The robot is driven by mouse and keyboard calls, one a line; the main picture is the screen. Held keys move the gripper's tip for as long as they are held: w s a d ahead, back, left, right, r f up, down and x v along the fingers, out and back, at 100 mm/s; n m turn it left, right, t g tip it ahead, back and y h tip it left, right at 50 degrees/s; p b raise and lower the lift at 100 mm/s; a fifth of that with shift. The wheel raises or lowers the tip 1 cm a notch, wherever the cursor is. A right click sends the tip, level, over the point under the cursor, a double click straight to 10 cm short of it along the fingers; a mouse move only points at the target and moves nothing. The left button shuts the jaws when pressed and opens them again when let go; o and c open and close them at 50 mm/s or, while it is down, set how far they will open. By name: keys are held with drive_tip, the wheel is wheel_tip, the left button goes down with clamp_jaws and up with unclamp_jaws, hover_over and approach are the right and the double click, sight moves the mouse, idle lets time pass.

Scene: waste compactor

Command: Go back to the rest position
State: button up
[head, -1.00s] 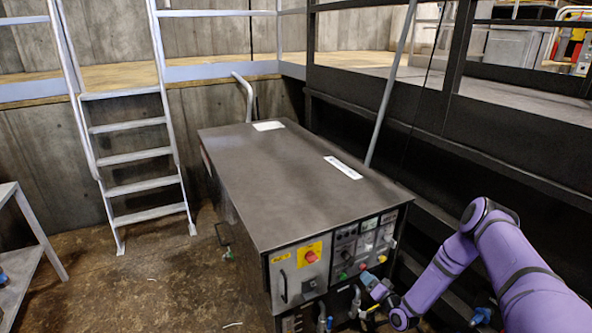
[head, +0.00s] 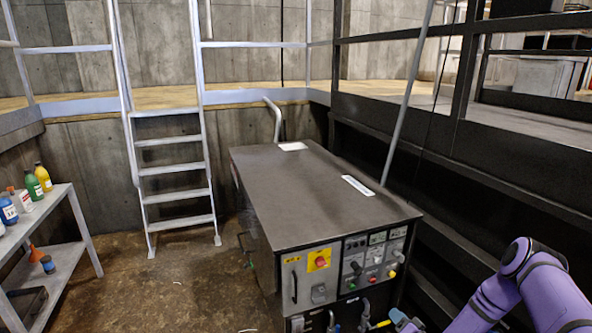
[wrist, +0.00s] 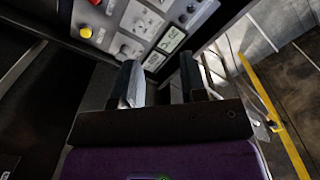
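My gripper (wrist: 161,82) shows in the wrist view with its two fingers apart and nothing between them. The panel of the waste compactor (wrist: 150,28), with its displays and knobs, is just beyond the fingertips. In the head view, my purple arm is at the lower right and its end is low, in front of the compactor's right front corner. Only a small part of the gripper (head: 402,318) shows there, at the bottom edge. The compactor (head: 310,196) is a dark box with a red knob on a yellow plate and other controls on its front.
A shelf (head: 62,218) with several bottles stands at the left. A ladder (head: 172,170) leans at a raised platform behind. Dark railing (head: 440,165) runs along the right.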

drive_tip(key=w+d+r+n+g+h, duration=0.1)
drive_tip(key=w+r+n+g, duration=0.3)
drive_tip(key=r, duration=0.8)
drive_tip(key=w+d+r+n+g+h, duration=0.1)
drive_tip(key=w+r, duration=0.4)
drive_tip(key=r, duration=0.6)
drive_tip(key=s+r+n+g+h, duration=0.1)
drive_tip(key=s+r+h, duration=0.15)
drive_tip(key=r, duration=0.85)
drive_tip(key=s+r+g+h, duration=0.1)
drive_tip(key=s+r, duration=0.3)
drive_tip(key=r, duration=0.7)
drive_tip(key=s+a+r+g+h, duration=0.2)
drive_tip(key=s+a+r, duration=0.1)
drive_tip(key=s+r, duration=1.4)
drive_tip(key=s+a+r+g, duration=0.1)
drive_tip(key=s+a, duration=0.1)
drive_tip(key=s, duration=1.1)
drive_tip(key=s+a+g+y, duration=0.1)
drive_tip(key=s+a, duration=0.1)
drive_tip(key=s, duration=1)
drive_tip(key=shift+s+a+r+m+g, duration=0.15)
drive_tip(key=shift+s+r+m+g, duration=0.2)
drive_tip(key=shift+r+m+g, duration=0.05)
